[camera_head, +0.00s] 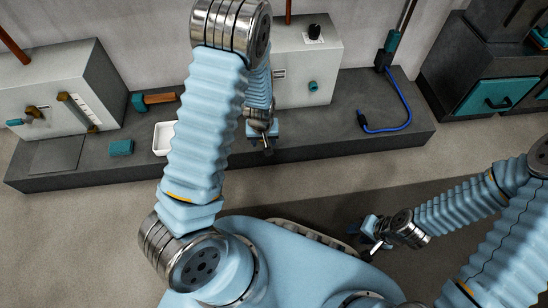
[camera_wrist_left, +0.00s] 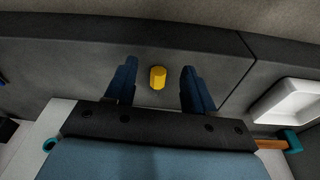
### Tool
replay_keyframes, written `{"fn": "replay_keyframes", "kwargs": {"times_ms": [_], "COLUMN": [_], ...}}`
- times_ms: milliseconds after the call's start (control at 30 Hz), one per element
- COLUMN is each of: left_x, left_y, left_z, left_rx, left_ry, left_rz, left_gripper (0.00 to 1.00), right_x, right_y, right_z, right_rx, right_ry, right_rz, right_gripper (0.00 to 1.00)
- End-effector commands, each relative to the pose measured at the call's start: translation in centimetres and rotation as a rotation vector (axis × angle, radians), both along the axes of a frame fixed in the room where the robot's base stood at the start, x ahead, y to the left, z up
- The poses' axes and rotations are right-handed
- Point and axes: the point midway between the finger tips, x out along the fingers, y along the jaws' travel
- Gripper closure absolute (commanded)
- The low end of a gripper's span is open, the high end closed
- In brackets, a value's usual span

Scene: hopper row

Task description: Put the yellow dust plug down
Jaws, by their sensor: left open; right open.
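The yellow dust plug (camera_wrist_left: 158,78) is a small yellow cylinder in the left wrist view. It appears to stand on the dark grey ledge (camera_wrist_left: 215,50). My left gripper (camera_wrist_left: 158,68) is open, with one dark blue finger on each side of the plug and a visible gap on both sides. In the head view my left gripper (camera_head: 262,140) is over the ledge's front part, and I cannot make out the plug there. My right gripper (camera_head: 369,240) is open and empty, low at the right, away from the ledge.
A white tray (camera_head: 158,146) stands on the ledge left of my left arm, with a teal block (camera_head: 120,148) and an orange-handled tool (camera_head: 158,98) nearby. Pale cabinets (camera_head: 58,80) stand behind. A blue cable (camera_head: 404,108) lies at the right. The ledge between gripper and cable looks clear.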

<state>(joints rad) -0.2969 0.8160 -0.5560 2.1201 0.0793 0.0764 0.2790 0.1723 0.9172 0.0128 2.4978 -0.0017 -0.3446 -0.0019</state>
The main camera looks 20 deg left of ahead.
Motion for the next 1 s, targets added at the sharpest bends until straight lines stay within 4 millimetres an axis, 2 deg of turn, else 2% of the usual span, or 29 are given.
{"fn": "replay_keyframes", "kwargs": {"times_ms": [33, 100, 200, 300, 433, 1000], "left_x": [-3.3, -7.5, -12.3, -14.8, -15.7, -15.6], "left_y": [-1.5, -4.6, -9.0, -12.0, -13.2, -13.2], "left_z": [-2.6, -5.0, -6.1, -5.8, -5.4, -5.4], "left_rx": [-0.049, -0.133, -0.253, -0.335, -0.37, -0.367], "left_ry": [0.048, 0.079, 0.087, 0.069, 0.053, 0.053], "left_rz": [-0.042, -0.123, -0.22, -0.28, -0.307, -0.305], "left_gripper": [0.46, 0.46, 0.46, 0.46, 0.46, 0.46], "right_x": [0.0, 0.0, 0.0, 0.0, 0.0, 0.0], "right_y": [0.0, 0.0, 0.0, 0.0, 0.0, 0.0], "right_z": [-0.1, 0.0, 0.0, 0.0, 0.0, 0.0], "right_rx": [0.0, 0.0, 0.0, 0.0, 0.0, 0.0], "right_ry": [0.0, 0.0, 0.0, 0.0, 0.0, 0.0], "right_rz": [0.0, 0.0, 0.0, 0.0, 0.0, 0.0], "right_gripper": [0.57, 0.57, 0.57, 0.57, 0.57, 0.57]}}
